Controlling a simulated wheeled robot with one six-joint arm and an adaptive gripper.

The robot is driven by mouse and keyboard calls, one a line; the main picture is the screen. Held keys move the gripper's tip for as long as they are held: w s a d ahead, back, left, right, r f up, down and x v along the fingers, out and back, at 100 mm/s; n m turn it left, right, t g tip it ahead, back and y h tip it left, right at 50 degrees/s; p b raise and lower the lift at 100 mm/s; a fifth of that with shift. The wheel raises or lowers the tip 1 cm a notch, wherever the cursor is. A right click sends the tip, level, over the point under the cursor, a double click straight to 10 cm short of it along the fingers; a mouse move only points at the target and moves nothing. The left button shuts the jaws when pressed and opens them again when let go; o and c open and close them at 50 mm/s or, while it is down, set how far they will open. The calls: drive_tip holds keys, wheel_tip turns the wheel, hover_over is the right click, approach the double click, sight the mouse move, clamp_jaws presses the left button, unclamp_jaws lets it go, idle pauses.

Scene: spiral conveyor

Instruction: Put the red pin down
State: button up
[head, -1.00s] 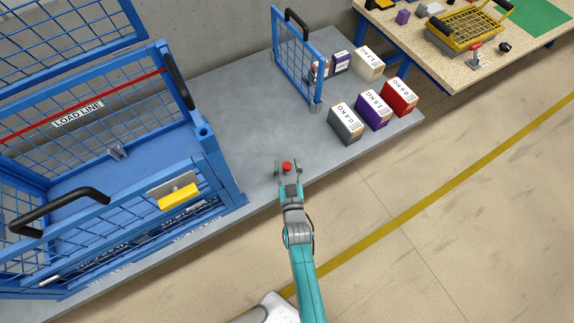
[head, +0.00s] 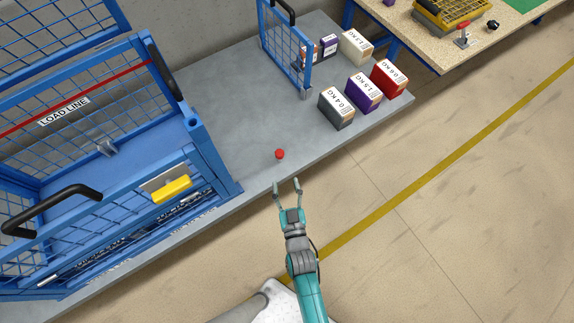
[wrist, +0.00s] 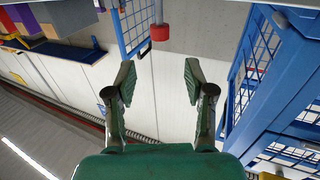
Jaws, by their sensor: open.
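The red pin (head: 280,154) rests on the grey platform (head: 236,150), near its front edge, between the blue cage and the weight boxes. In the wrist view its red head (wrist: 160,32) shows ahead of the fingertips, with a grey shaft running from it. My gripper (head: 287,186) is open and empty. Its fingertips are just in front of the platform's edge, apart from the pin. The wrist view also shows the two fingers (wrist: 160,82) spread with nothing between them.
The blue mesh cage (head: 205,150) with a yellow-handled latch (head: 171,189) stands at left. A blue mesh panel (head: 285,50) stands upright behind the pin. Several labelled boxes, including a dark grey one (head: 337,108), sit at right. A workbench (head: 430,50) is at upper right.

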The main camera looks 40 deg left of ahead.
drive_tip(key=shift+s+d, duration=0.1)
drive_tip(key=shift+d, duration=0.05)
drive_tip(key=s+d+r+m+t+h, duration=0.1)
drive_tip(key=s+d+r+m+h, duration=0.2)
drive_tip(key=d, duration=0.9)
drive_tip(key=s+d+r+m+t+h, duration=0.1)
drive_tip(key=s+d+h, duration=0.3)
drive_tip(key=d, duration=0.7)
drive_tip(key=s+d+r+m+h, duration=0.5)
drive_tip(key=s+d+r, duration=0.8)
drive_tip(key=s+r, duration=0.2)
drive_tip(key=shift+d+r+h, duration=0.15)
drive_tip(key=shift+r+h, duration=0.25)
drive_tip(key=shift+r, duration=0.3)
